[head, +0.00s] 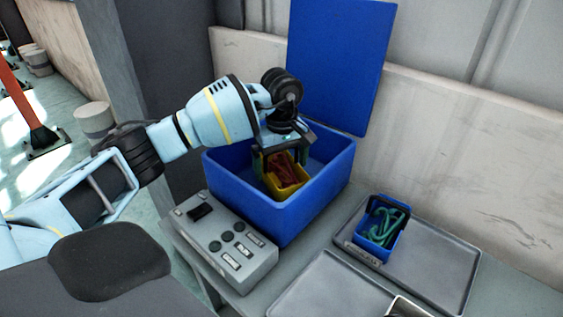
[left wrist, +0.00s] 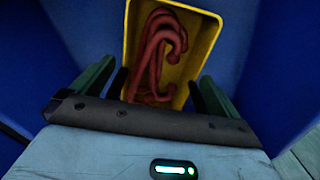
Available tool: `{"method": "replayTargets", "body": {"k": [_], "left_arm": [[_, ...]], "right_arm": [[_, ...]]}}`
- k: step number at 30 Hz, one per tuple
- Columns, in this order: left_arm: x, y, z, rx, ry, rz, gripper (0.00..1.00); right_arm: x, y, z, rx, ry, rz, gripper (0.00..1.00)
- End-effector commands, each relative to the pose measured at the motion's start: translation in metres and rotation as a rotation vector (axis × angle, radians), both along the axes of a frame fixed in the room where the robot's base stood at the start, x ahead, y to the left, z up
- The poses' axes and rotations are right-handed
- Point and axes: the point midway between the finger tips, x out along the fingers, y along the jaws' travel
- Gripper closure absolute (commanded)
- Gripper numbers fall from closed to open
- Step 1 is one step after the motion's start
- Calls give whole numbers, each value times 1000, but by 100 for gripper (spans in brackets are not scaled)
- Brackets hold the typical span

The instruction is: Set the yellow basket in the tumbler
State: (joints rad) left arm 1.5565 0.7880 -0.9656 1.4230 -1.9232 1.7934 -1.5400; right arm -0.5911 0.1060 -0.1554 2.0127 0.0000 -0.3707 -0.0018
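The yellow basket (head: 287,188) holds red hook-shaped parts (head: 284,168). It is inside the open blue box (head: 324,197), which I take as the tumbler; its blue lid (head: 340,62) stands raised behind. My left gripper (head: 281,160) reaches down into the box, with a finger on either side of the basket. In the left wrist view the basket (left wrist: 205,33) sits between the fingers (left wrist: 157,92), which appear to touch its sides. The box's front wall hides the basket's underside, so I cannot tell if it rests on the floor. My right gripper is not in view.
A grey control box (head: 222,243) with buttons stands in front of the blue box. At right, a grey tray (head: 435,266) carries a small blue bin (head: 369,243) with green hooks. Another grey tray (head: 325,292) is nearer. A wall stands close behind.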

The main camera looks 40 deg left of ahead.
Motion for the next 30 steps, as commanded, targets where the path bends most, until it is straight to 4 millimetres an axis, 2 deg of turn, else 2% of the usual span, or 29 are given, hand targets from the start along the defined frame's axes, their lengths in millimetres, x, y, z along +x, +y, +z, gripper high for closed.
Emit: {"method": "replayTargets", "body": {"k": [4, 8, 11, 21, 25, 30], "left_arm": [[0, 0, 1, 0, 0, 0, 0], [0, 0, 10, 0, -1, 0, 0], [1, 0, 25, 0, -4, 1, 0], [1, 0, 91, 0, -3, 0, 0], [1, -1, 109, -1, -2, 0, 0], [0, 0, 121, 0, 1, 0, 0]], "right_arm": [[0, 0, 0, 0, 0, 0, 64], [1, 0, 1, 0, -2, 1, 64], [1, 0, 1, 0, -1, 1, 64], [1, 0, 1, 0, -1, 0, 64], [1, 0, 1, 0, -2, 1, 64], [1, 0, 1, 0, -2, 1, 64]]}}
